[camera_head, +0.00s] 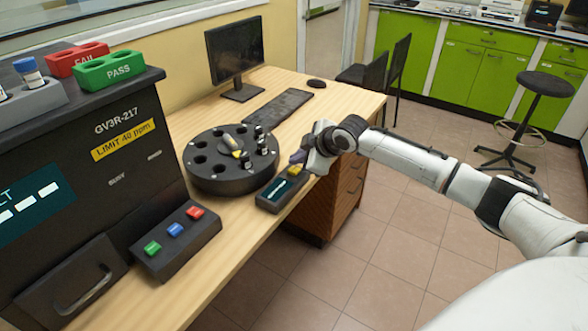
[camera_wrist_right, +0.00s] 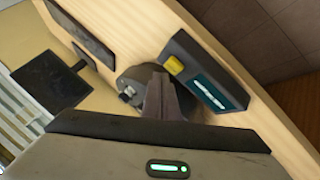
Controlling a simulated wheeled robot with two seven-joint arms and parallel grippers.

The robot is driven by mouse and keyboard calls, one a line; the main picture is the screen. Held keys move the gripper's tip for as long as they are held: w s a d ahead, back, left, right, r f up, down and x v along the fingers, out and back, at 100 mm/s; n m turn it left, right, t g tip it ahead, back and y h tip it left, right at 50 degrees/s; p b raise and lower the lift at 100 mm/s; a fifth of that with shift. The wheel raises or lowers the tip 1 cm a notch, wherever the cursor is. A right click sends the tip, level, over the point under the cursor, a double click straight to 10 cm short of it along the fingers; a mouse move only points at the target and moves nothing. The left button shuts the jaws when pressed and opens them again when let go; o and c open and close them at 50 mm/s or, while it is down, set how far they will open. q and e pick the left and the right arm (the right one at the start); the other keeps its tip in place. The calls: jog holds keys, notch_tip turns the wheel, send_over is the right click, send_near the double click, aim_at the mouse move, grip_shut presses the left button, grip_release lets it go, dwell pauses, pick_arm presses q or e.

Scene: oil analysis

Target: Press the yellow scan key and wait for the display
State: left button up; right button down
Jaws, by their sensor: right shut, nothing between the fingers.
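The small dark scanner (camera_head: 268,203) lies near the table's front edge, with a lit teal display (camera_head: 280,190) and a yellow scan key (camera_head: 294,170) at its far end. In the right wrist view the yellow key (camera_wrist_right: 174,64) is uncovered, and the display (camera_wrist_right: 213,91) shows pale marks too small to read. My right gripper (camera_head: 298,157) is shut and empty, close to the key end of the scanner. Its fingers (camera_wrist_right: 160,88) appear beside the key in the wrist view; contact cannot be told. My left gripper is out of view.
A black round carousel (camera_head: 205,176) with several vials stands left of the scanner. The dark analyzer (camera_head: 95,180) and its panel with green, blue and red buttons (camera_head: 178,240) are further left. A keyboard (camera_head: 279,106), mouse (camera_head: 316,83) and monitor (camera_head: 236,52) are behind.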

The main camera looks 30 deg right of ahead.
jog(key=shift+f, duration=0.4)
jog(key=shift+f, duration=0.65)
dwell(0.9)
jog(key=shift+r, duration=0.1)
jog(key=shift+r+p, duration=0.9)
jog(key=shift+p, duration=0.2)
